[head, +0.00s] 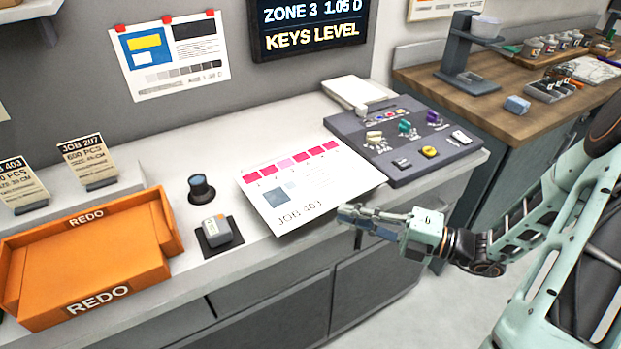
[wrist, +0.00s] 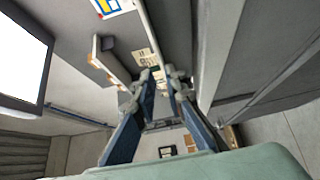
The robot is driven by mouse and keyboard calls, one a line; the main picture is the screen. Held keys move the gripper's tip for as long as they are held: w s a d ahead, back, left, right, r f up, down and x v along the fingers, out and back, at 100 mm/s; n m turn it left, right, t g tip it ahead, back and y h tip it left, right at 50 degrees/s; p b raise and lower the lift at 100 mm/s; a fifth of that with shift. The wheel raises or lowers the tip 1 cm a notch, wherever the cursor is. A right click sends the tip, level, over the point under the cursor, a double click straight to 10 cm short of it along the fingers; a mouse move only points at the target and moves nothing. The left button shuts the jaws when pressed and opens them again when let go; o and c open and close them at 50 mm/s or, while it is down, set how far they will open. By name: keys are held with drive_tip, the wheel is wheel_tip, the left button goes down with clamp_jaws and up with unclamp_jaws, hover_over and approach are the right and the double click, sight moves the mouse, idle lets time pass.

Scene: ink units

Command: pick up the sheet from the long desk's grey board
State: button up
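The sheet (head: 310,185), a white page marked JOB 403 with a row of pink and red squares, lies on the pale long desk (head: 255,108). Its near corner reaches the desk's front edge. My gripper (head: 345,213) is at the desk's front edge, beside the sheet's near right side. In the wrist view my gripper (wrist: 167,82) has its fingers apart with nothing between them. I cannot make out the sheet there.
A dark round pot (head: 201,188) and a small grey device (head: 217,231) stand left of the sheet. A wooden bench (head: 500,108) with small items is at the right.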

sight(327, 209)
drive_tip(key=x, duration=0.5)
drive_tip(key=shift+a+f, duration=0.15)
clamp_jaws()
